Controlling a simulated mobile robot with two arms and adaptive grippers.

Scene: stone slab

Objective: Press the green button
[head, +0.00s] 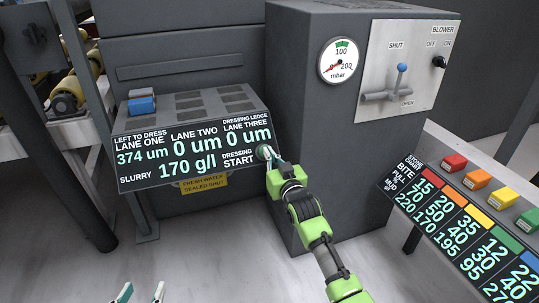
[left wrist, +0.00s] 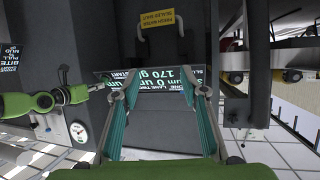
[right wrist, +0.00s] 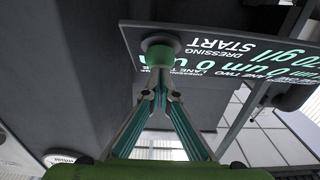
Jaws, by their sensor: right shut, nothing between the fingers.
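The green button (right wrist: 160,52) is a round knob beside the words DRESSING START on the dark display panel (head: 148,148). In the head view the button (head: 264,152) is at the panel's right end, partly hidden by my right gripper (head: 274,158). In the right wrist view the shut, empty fingertips of my right gripper (right wrist: 161,92) point at the button and overlap its lower edge. I cannot tell whether they touch it. My left gripper (head: 140,293) is open and empty, low at the front. Its spread fingers (left wrist: 160,92) also show in the left wrist view.
A blue block (head: 141,104) sits in the tray above the panel's left end. A grey cabinet (head: 300,110) with a gauge (head: 341,60) and blue-knobbed lever (head: 402,68) stands right of it. A stone chart (head: 470,225) with coloured blocks is at right.

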